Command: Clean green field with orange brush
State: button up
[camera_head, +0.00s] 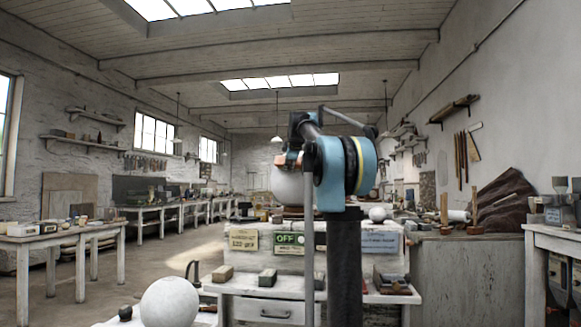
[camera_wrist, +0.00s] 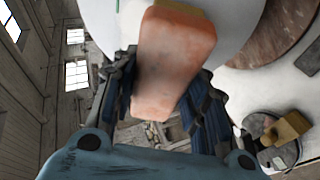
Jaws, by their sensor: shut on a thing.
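A large white plaster sphere (camera_head: 290,184) sits on the bench ahead, partly hidden behind my arm. It also fills the top of the wrist view (camera_wrist: 238,22). My gripper (camera_wrist: 162,88) is shut on the orange brush (camera_wrist: 174,58), a pale orange block with rounded corners. The brush lies against or very close to the sphere; I cannot tell whether it touches. In the head view a small orange patch of the brush (camera_head: 284,159) shows at the sphere's upper left. A thin green sliver (camera_wrist: 119,5), perhaps the green field's edge, shows at the wrist view's top; the rest is hidden.
A white bench (camera_head: 262,265) with labels, a green OFF sign (camera_head: 288,239) and several small blocks stands ahead. Another white sphere (camera_head: 169,303) is at the front left. The floor at left is open.

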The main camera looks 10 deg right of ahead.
jog(key=shift+w+a, duration=0.5)
jog(key=shift+a, duration=0.35)
jog(key=shift+s+d, duration=0.3)
jog(key=shift+d, duration=0.25)
jog(key=shift+s+d, duration=0.25)
jog(key=shift+d, duration=0.25)
jog(key=shift+d, duration=0.1)
jog(key=shift+s+d+f, duration=0.1)
jog(key=shift+s+d, duration=0.35)
jog(key=shift+d, duration=0.4)
